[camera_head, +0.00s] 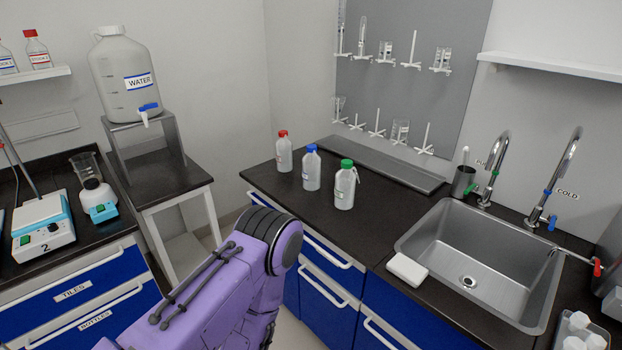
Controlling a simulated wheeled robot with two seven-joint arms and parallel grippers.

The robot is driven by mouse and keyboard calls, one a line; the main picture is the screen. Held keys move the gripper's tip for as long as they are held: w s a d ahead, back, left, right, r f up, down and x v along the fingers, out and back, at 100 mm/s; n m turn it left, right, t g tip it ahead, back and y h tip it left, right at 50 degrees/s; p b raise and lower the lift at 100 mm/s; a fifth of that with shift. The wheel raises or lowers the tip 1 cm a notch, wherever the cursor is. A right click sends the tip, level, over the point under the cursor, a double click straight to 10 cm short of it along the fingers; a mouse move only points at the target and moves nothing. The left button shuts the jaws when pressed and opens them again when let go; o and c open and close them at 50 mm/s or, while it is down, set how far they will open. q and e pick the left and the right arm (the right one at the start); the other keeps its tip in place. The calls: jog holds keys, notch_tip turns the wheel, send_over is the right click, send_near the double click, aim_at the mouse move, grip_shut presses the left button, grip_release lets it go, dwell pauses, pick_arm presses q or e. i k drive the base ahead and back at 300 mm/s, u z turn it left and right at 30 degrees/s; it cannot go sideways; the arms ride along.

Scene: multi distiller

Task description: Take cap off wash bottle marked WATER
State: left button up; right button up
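Three white wash bottles stand upright on the black counter, left of the sink: a red-capped bottle (284,158), a blue-capped bottle (311,172) and a green-capped bottle (345,190). The caps are on all three. I cannot read any marking on them, so I cannot tell which one is marked WATER. A large translucent jug (112,80) with a WATER label and a blue tap stands on a metal stand at the left. A purple link of my arm shows at the bottom, in front of the counter. Neither gripper shows.
A steel sink (412,240) with two taps is at the right, with a white block (407,269) on its front left edge. A grey tray (380,162) lies along the back wall. A hotplate (42,225) stands on the left bench. The counter in front of the bottles is clear.

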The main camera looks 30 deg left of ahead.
aim_at(311, 162)
jog(key=u, duration=1.05)
jog(key=i, duration=0.9)
jog(key=z, duration=2.1)
jog(key=k, duration=0.85)
jog(key=u, duration=1.2)
jog(key=i, duration=0.5)
jog(key=z, duration=0.05)
